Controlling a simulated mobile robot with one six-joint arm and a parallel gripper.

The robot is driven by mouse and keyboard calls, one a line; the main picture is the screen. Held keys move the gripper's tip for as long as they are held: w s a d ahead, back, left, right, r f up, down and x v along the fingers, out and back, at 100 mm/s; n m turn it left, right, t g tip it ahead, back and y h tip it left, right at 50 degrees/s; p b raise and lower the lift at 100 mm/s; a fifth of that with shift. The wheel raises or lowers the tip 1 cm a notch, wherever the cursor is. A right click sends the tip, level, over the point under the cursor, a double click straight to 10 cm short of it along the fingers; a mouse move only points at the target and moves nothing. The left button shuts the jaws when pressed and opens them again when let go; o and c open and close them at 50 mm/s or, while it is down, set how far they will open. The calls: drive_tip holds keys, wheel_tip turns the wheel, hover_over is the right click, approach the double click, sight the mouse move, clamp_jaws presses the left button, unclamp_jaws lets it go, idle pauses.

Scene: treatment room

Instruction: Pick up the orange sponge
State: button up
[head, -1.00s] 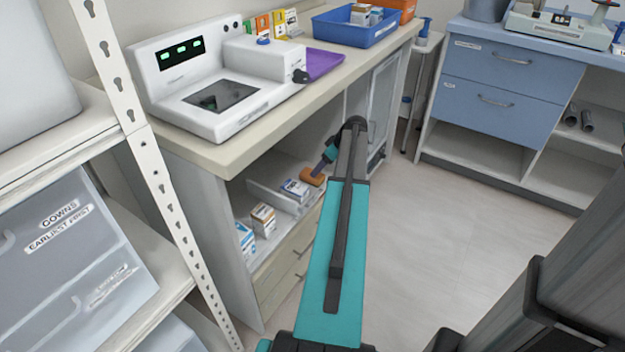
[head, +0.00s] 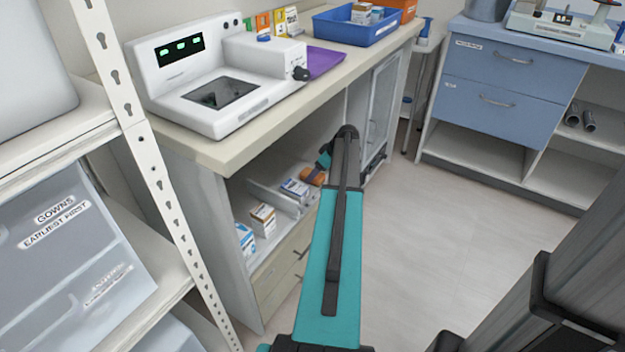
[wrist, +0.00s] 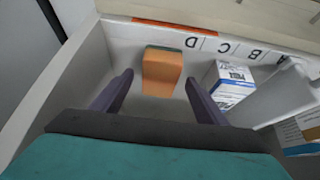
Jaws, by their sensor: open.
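The orange sponge (wrist: 162,75), with a dark green layer along its far edge, lies in a light bin on the shelf under the counter. In the head view the sponge (head: 312,176) is partly hidden behind my arm. My gripper (wrist: 156,92) is open, with its two purple fingers spread on either side of the sponge's near end in the wrist view. Nothing is between the fingertips except the sponge a little beyond them; I cannot tell the exact height gap.
A white and blue box (wrist: 230,84) stands right of the sponge, near a divider (wrist: 270,98). The bin's left wall (wrist: 62,85) is close to the left finger. The counter (head: 215,150) overhangs the shelf. More small boxes (head: 262,217) stand nearer the front.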

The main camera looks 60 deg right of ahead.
drive_tip(key=shift+x, duration=1.05)
drive_tip(key=shift+s, duration=0.1)
drive_tip(key=c, duration=1.2)
drive_tip(key=shift+r, duration=0.1)
drive_tip(key=shift+r, duration=0.7)
wheel_tip(320, 180, up, 2)
drive_tip(key=shift+r+p, duration=0.2)
drive_tip(key=shift+p, duration=0.35)
drive_tip(key=s+a+p, duration=0.1)
drive_tip(key=s+a, duration=0.1)
drive_tip(key=s, duration=0.5)
drive_tip(key=s+a+r, duration=0.1)
drive_tip(key=s+a, duration=0.1)
drive_tip(key=s, duration=0.6)
drive_tip(key=shift+a+p, duration=0.35)
drive_tip(key=shift+p, duration=0.05)
drive_tip(key=shift+s, duration=0.15)
